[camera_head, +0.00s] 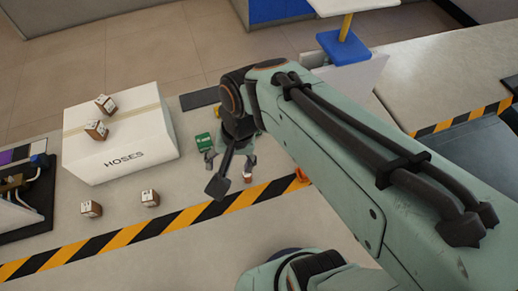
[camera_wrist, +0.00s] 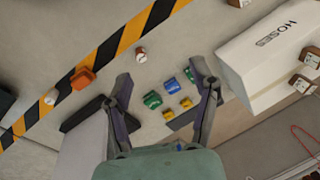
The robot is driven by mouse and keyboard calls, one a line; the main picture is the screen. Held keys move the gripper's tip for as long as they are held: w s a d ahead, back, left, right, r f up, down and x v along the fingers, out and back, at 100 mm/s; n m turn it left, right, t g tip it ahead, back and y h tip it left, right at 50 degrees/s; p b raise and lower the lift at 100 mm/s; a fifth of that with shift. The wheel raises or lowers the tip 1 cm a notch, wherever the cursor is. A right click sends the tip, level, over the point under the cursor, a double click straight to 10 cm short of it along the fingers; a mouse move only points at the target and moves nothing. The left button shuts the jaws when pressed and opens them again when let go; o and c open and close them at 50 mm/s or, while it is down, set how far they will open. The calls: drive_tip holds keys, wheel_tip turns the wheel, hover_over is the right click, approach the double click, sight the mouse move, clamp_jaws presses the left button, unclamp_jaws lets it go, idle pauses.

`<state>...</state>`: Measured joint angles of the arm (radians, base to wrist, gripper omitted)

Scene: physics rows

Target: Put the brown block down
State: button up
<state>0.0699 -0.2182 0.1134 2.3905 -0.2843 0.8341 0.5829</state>
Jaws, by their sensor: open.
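Several small brown-and-white blocks are in view. In the head view, one brown block (camera_head: 106,104) and another brown block (camera_head: 97,130) rest on the white HOSES box (camera_head: 125,150). A third brown block (camera_head: 91,209) and one more brown block (camera_head: 150,198) lie on the table in front of that box. In the wrist view, brown blocks show on the box (camera_wrist: 303,84) and at the top edge (camera_wrist: 240,3). My gripper (camera_wrist: 160,75) is open, with nothing between its fingers. In the head view my gripper (camera_head: 229,165) is partly hidden by its own links, right of the box.
Small green, blue and yellow pieces (camera_wrist: 171,86) lie below my fingers. An orange object (camera_wrist: 83,78) and a small round item (camera_wrist: 140,54) are near the black-and-yellow stripe (camera_wrist: 110,48). A dark tray with equipment (camera_head: 30,200) stands at the left. Bare table surrounds the front blocks.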

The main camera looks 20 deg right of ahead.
drive_tip(key=s+d+r+n+g+h, duration=0.1)
drive_tip(key=s+d+n, duration=0.3)
drive_tip(key=s, duration=0.5)
drive_tip(key=shift+s+d+n, duration=0.25)
drive_tip(key=shift+s+n, duration=0.15)
drive_tip(key=shift+o, duration=0.5)
